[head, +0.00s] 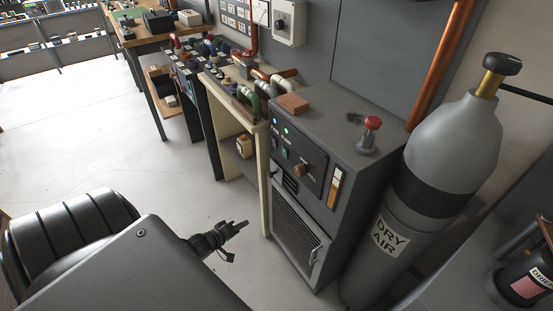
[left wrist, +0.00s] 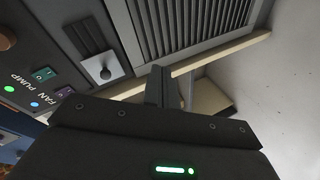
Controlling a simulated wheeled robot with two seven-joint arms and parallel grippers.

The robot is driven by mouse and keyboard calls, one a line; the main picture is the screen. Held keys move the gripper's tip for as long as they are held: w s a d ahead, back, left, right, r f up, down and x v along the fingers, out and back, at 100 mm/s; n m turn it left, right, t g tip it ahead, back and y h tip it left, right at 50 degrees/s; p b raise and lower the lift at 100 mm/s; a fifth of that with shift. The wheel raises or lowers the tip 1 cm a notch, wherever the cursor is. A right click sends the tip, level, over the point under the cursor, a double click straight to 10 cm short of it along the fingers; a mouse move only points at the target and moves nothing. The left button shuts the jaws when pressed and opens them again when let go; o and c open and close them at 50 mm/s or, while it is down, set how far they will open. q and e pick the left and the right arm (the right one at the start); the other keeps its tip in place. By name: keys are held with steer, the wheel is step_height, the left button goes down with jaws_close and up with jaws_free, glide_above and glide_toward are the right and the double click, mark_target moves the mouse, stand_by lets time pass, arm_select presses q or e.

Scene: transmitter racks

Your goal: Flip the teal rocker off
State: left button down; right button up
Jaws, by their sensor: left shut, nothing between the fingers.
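The teal rocker (head: 285,154) is on the dark front panel of the grey cabinet, under the PUMP label and a lit green lamp. It also shows at the left of the left wrist view (left wrist: 44,73); I cannot tell which way it is tipped. A purple rocker (left wrist: 64,92) sits beside it under the FAN label. My left gripper (head: 240,225) is shut and empty, in the air in front of and below the panel, apart from the rocker. Its closed fingers also show in the left wrist view (left wrist: 160,86). My right gripper is not in view.
The grey cabinet (head: 330,125) has a knob (head: 299,170) and a vented lower door (head: 296,232). A DRY AIR cylinder (head: 410,215) stands close on its right. A shelf unit (head: 240,125) with pipes adjoins its left. The floor at the left (head: 80,130) is clear.

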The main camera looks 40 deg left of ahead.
arm_select(q)
steer(key=w+a+r+n+t+h, duration=0.1)
steer(key=w+r+t+h, duration=0.1)
steer(key=r, duration=0.8)
steer(key=w+a+r+n+t+h, duration=0.1)
steer(key=w+r+n+t+h, duration=0.1)
steer(key=r, duration=0.9)
steer(key=shift+w+a+r+t+h, duration=0.2)
steer(key=shift+w+r+t+h, duration=0.15)
steer(key=shift+w, duration=0.45)
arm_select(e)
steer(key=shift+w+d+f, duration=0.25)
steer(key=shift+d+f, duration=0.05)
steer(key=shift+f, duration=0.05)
arm_select(q)
glide_toward(284, 151)
steer(key=x, duration=0.5)
steer(key=shift+w+d+r+p, duration=0.1)
steer(key=shift+w+d+p, duration=0.15)
steer(key=shift+p, duration=0.1)
steer(key=shift+w+d, duration=0.15)
steer(key=shift+w, duration=0.45)
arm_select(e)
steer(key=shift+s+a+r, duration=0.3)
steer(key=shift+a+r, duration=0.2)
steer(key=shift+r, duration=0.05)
arm_select(q)
steer(key=shift+r, duration=0.1)
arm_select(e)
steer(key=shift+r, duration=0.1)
